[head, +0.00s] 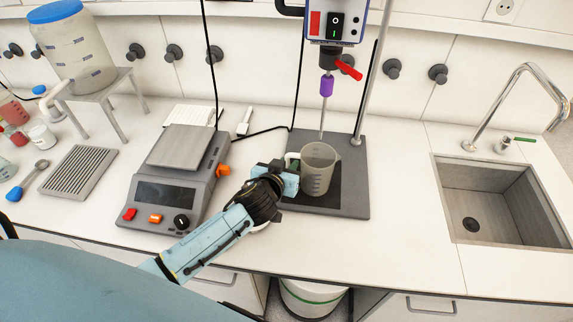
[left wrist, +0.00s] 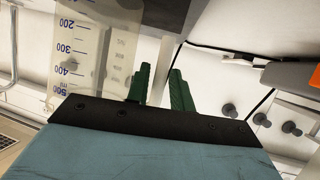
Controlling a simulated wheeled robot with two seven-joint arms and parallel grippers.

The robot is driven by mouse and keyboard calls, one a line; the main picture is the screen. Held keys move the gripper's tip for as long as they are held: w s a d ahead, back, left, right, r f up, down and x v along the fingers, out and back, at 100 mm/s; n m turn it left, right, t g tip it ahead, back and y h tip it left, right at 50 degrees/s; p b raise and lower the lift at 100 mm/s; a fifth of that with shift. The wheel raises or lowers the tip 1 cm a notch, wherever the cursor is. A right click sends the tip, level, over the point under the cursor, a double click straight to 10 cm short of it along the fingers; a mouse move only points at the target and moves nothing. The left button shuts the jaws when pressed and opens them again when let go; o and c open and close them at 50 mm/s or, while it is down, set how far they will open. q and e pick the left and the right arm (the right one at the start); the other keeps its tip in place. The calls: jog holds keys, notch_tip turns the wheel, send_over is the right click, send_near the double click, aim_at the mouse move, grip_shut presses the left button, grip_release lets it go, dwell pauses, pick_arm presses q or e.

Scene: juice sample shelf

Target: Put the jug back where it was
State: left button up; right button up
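The jug (head: 318,168) is a translucent beaker-like jug with a handle on its left side. It stands upright on the dark plate of the stirrer stand (head: 352,190), below the stirring rod (head: 324,110). My left gripper (head: 292,168) is at the jug's handle, coming in from the left. In the left wrist view the jug (left wrist: 95,45) shows its printed scale, beside the green fingers (left wrist: 160,88). The fingers are close together with a narrow pale gap and appear closed on the handle; the contact is partly hidden. My right gripper is not in view.
A sink (head: 500,200) with a tap (head: 510,85) is on the right. A slotted rack (head: 78,170), spoon (head: 30,178) and large container (head: 75,45) are on the left. Counter between stand and sink is clear.

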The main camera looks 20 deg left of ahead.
pick_arm(q)
jog(key=shift+o, duration=0.9)
jog(key=shift+r, duration=0.2)
jog(key=v, duration=1.2)
jog(key=shift+s+f, duration=0.1)
